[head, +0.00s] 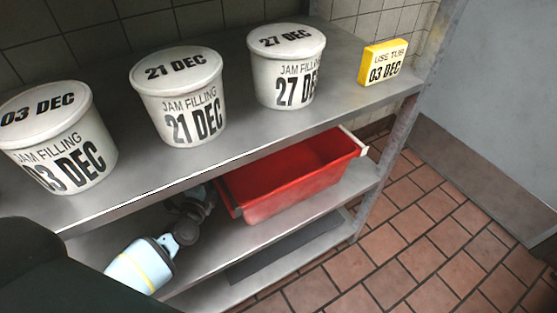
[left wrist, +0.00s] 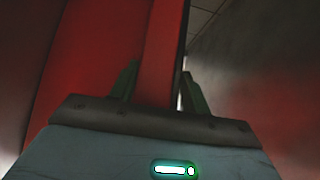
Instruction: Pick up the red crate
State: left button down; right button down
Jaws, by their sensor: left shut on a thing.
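The red crate (head: 290,180) is an open, empty-looking tray on the shelf below the top one, with a pale end at its right. Its left end and back are partly hidden by the top shelf. My left gripper (head: 215,190) is at the crate's left end, its arm reaching in from the lower left. In the left wrist view the crate's red wall (left wrist: 161,50) runs between the two fingers of my left gripper (left wrist: 155,85), which is shut on it. I cannot tell whether the crate is lifted off the shelf. My right gripper is not in view.
A shelf post (head: 400,130) stands right of the crate. Tiled floor (head: 430,240) is clear at right.

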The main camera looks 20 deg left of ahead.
pick_arm(q)
jog(key=shift+w+r, duration=0.1)
jog(key=shift+r, duration=0.2)
